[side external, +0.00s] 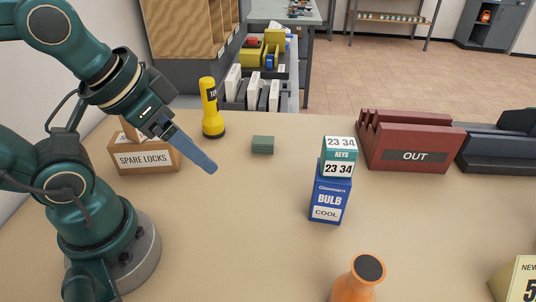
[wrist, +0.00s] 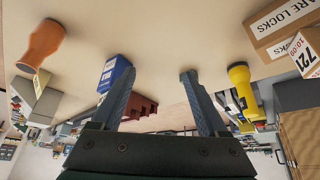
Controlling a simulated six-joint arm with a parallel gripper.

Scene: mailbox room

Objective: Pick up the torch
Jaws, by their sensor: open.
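The torch (side external: 211,112) is yellow with a black band and dark base. It stands upright on the table behind my gripper in the side view. My gripper (side external: 209,167) is open and empty, pointing down and right above the table, in front of the torch and apart from it. In the wrist view, which looks upside down, the torch (wrist: 243,90) is to the right of my gripper (wrist: 158,75), outside the spread fingers.
A spare locks box (side external: 146,158) stands left of the torch. A small green block (side external: 263,145) lies right of it. A blue bulb box (side external: 330,193) with a keys box (side external: 339,155) on top, a maroon out tray (side external: 408,140) and an orange flared object (side external: 357,280) stand farther right. The middle table is clear.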

